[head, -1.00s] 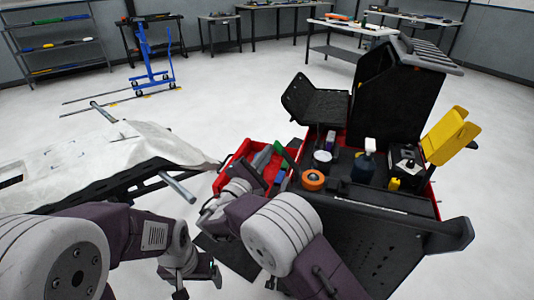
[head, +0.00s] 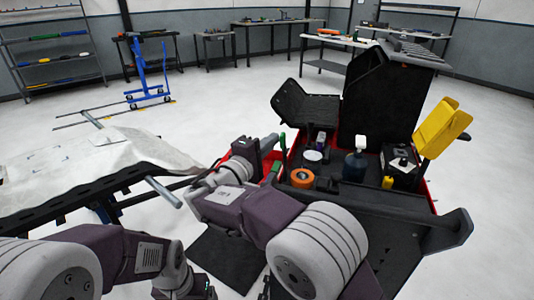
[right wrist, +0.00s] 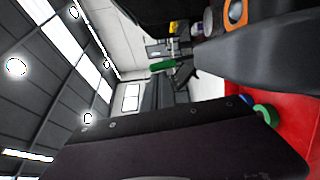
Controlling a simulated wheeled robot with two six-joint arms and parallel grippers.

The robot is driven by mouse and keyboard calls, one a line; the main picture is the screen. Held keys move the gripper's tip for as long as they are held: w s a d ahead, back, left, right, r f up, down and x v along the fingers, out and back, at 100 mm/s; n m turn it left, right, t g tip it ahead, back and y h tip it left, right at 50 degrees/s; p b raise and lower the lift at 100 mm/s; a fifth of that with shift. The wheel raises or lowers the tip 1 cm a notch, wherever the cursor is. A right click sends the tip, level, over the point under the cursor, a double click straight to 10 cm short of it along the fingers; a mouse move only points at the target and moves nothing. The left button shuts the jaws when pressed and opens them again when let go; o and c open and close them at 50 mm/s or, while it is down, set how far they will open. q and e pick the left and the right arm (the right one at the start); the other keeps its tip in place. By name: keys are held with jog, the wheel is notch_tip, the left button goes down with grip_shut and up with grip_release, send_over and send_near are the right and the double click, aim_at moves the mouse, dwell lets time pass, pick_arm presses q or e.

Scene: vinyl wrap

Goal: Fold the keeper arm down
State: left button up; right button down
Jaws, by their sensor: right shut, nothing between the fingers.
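I cannot tell for certain which part is the keeper arm. A draped white sheet lies on a black rack (head: 75,200) at left, with a grey rod (head: 163,192) sticking out at its near right corner. My right gripper (head: 270,144) is shut and empty above the left side of the red-trimmed tool cart (head: 400,222). Its tips are close to a green-handled tool (head: 283,143); whether they touch is unclear. My left gripper (head: 185,288) is low at the bottom edge, partly cut off, and its jaws cannot be read.
The cart holds an orange tape roll (head: 302,178), a spray bottle (head: 356,160) and a yellow upright piece (head: 440,128). A black lid panel (head: 305,105) stands raised at its back. A blue lift (head: 150,75) stands behind.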

jog(key=shift+s+d+r+m+b, duration=0.15)
jog(key=shift+s+d+m+b, duration=0.05)
jog(key=shift+d+m+b, duration=0.35)
jog(key=shift+s+d+r+m+b, duration=0.1)
jog(key=shift+s+d+m+b, duration=0.05)
jog(key=shift+d+m+b, duration=0.4)
jog(key=shift+a, duration=0.1)
